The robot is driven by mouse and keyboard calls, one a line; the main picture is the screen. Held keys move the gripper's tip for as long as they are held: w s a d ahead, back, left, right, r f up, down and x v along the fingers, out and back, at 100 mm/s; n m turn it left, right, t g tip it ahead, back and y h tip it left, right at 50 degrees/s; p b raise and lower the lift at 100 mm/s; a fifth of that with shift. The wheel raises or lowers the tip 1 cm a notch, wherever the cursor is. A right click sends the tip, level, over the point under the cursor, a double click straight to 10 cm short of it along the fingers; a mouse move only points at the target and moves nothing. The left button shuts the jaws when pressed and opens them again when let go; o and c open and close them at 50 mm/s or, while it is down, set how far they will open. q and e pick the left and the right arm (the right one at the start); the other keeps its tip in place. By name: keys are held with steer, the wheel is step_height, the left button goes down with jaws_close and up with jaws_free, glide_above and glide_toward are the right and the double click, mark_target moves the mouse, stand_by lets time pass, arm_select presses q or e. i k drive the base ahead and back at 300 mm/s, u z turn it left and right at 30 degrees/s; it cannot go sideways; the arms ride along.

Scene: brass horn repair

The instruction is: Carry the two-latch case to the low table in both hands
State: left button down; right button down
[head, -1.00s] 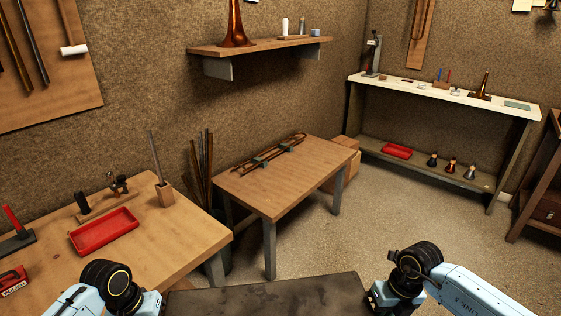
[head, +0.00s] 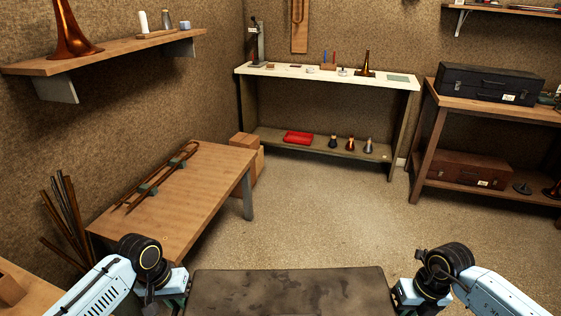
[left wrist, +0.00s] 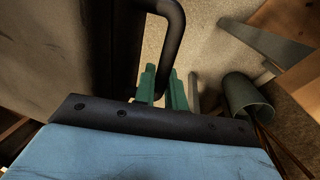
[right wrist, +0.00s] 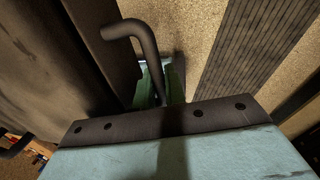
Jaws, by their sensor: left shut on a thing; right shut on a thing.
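The dark, scuffed case (head: 290,290) spans the bottom of the head view, its top roughly level. Its latches are out of sight. My left gripper (head: 178,284) is at its left end; in the left wrist view its green fingers (left wrist: 162,88) are shut on a dark bar handle (left wrist: 178,45). My right gripper (head: 405,294) is at the right end; in the right wrist view its green fingers (right wrist: 158,85) are shut on the other handle (right wrist: 146,42). A low wooden table (head: 215,175) stands ahead to the left.
A brass slide (head: 155,178) lies in cradles on that wooden table. Rods (head: 68,215) stand at left. Cardboard boxes (head: 246,150) sit behind the table. A white-topped bench (head: 330,78) lines the back wall; a shelf unit (head: 500,110) holds cases at right. The middle floor (head: 310,210) is clear.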

mark_target(198, 186)
steer(key=z, duration=0.25)
steer(key=i, duration=1.85)
steer(key=u, duration=0.25)
steer(key=i, duration=0.9)
steer(key=u, duration=0.9)
steer(key=i, duration=0.55)
steer(key=u, duration=1.05)
steer(key=i, duration=0.45)
steer(key=u, duration=0.3)
